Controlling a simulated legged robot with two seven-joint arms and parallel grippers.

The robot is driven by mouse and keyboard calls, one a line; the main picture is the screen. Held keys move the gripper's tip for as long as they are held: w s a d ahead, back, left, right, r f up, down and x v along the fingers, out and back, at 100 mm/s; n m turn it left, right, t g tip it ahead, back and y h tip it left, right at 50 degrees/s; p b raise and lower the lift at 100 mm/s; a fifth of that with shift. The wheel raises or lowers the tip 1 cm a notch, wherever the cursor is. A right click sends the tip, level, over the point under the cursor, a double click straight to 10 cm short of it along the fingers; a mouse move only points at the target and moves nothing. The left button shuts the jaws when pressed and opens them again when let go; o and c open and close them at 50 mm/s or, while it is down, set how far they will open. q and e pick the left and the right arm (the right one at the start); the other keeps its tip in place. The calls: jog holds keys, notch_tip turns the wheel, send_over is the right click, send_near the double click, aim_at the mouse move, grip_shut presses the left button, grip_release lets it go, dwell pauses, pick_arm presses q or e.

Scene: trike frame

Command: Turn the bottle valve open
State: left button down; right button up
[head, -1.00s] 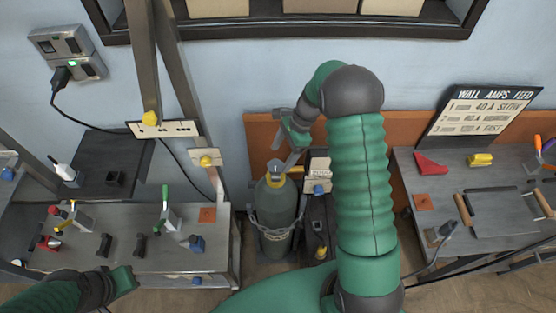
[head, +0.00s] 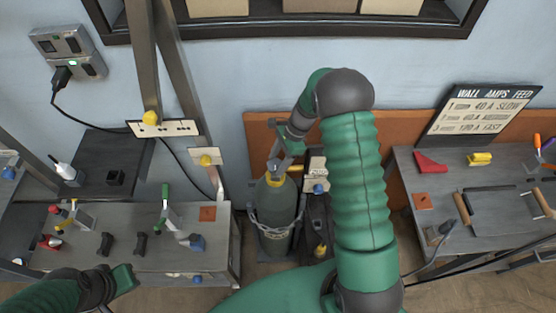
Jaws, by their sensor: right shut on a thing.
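The gas bottle (head: 276,222) is a dark green-grey cylinder with a yellow collar, upright in a holder on the floor between the two benches. Its valve (head: 273,168) is at the top, small and partly hidden by my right gripper. My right gripper (head: 279,162) reaches down over the bottle top from the upper right, shut on the valve. My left gripper (head: 125,279) is at the lower left, in front of the left bench and apart from the bottle. Its fingers show too poorly to tell whether it is open.
The left bench (head: 215,262) holds clamps and small dark parts. The right bench (head: 410,180) carries a red piece, a yellow piece and a wooden-handled frame. A dark unit (head: 318,225) with a pale dial panel stands close right of the bottle. An orange-brown board (head: 400,130) is behind.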

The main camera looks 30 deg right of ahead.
jog(key=shift+w+r+n+p, duration=0.15)
jog(key=shift+n+p, duration=0.15)
jog(key=shift+n, duration=0.2)
jog(key=o, duration=1.4)
jog(key=shift+c, duration=0.2)
jog(key=w+b+v, duration=0.1)
jog(key=v, duration=1.5)
jog(key=shift+s+d+r+b, duration=0.2)
jog(key=shift+s+d+b, duration=0.05)
jog(key=shift+d+b, duration=0.05)
